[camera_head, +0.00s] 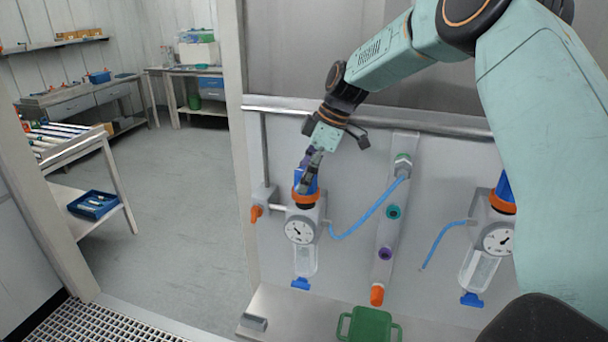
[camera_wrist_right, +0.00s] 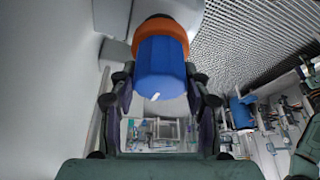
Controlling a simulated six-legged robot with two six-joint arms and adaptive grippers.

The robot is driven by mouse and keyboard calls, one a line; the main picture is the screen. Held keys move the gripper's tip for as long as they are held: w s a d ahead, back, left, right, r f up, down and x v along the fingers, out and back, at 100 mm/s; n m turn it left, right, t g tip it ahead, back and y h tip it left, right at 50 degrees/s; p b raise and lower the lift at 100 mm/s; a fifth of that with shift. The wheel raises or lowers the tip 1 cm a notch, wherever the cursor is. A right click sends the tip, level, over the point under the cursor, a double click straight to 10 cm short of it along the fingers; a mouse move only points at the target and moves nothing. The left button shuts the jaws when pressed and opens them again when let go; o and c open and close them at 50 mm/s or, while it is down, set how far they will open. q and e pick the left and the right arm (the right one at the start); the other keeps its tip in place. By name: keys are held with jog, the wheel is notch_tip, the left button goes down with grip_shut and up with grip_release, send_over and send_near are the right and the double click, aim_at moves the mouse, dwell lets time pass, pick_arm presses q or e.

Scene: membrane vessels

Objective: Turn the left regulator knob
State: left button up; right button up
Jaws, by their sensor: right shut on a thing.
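The left regulator has a blue knob (camera_head: 309,181) on top, above an orange collar (camera_head: 306,196), a round gauge (camera_head: 299,230) and a clear bowl. My right gripper (camera_head: 308,176) is at this knob from above, with its fingers on the knob's sides, partly hiding it. In the right wrist view the blue knob (camera_wrist_right: 162,70) shows a white mark on its end and sits between the fingers of my right gripper (camera_wrist_right: 161,100), with the orange collar (camera_wrist_right: 160,35) behind it. My left gripper is not in view.
A blue hose (camera_head: 370,215) runs from the left regulator to the manifold strip (camera_head: 388,230). A second regulator (camera_head: 485,240) with its own blue knob stands at the right, partly behind my right arm. A green container (camera_head: 369,325) is below on the ledge. Open floor lies at the left.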

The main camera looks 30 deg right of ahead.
jog(key=o, duration=1.2)
jog(key=shift+s+d, duration=0.1)
jog(key=shift+d, duration=0.05)
jog(key=shift+c, duration=0.2)
jog(key=shift+r, duration=0.1)
jog(key=shift+r, duration=0.3)
jog(key=v, duration=1.1)
